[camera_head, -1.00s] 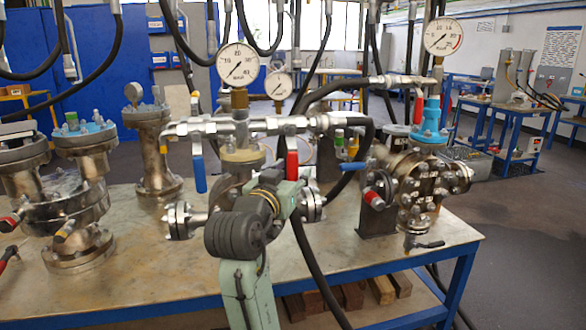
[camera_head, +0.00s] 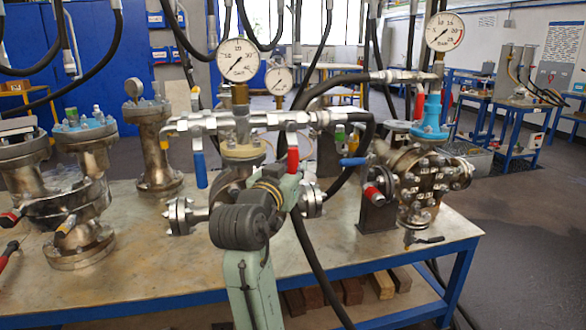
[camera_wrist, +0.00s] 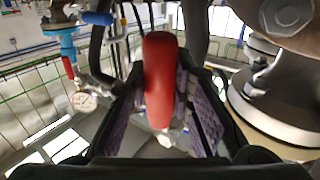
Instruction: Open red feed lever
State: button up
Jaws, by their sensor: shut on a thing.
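The red feed lever (camera_head: 292,160) hangs down from the right valve on the steel manifold pipe (camera_head: 250,122), in the middle of the head view. In the wrist view the red lever (camera_wrist: 160,80) stands lengthwise between the two ribbed finger pads. My gripper (camera_wrist: 164,105) is shut on it. In the head view my wrist reaches up to the lever from below, and my fingers are mostly hidden by it.
A blue lever (camera_head: 200,170) hangs from the manifold's left valve. A pressure gauge (camera_head: 238,60) stands above. Flanged vessels (camera_head: 80,190) fill the bench's left; another vessel (camera_head: 425,175) stands right. A black hose (camera_head: 318,270) hangs near my arm. The bench front (camera_head: 150,270) is mostly clear.

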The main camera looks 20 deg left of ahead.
grip_shut()
jog(key=w+d+r+n+t+y+b, duration=0.1)
jog(key=w+d+r+n+y+b, duration=0.1)
jog(key=n+y, duration=0.5)
jog(key=w+d+r+n+t+y+b, duration=0.1)
jog(key=w+d+r+n+y+b, duration=0.2)
jog(key=n, duration=1.5)
jog(key=shift+d+r+y+b, duration=0.65)
jog(key=shift+d+r+y, duration=0.5)
jog(key=shift+r+y, duration=0.9)
jog(key=shift+s, duration=0.1)
jog(key=o, duration=0.9)
grip_release()
jog(key=shift+f, duration=0.1)
jog(key=shift+o, duration=0.2)
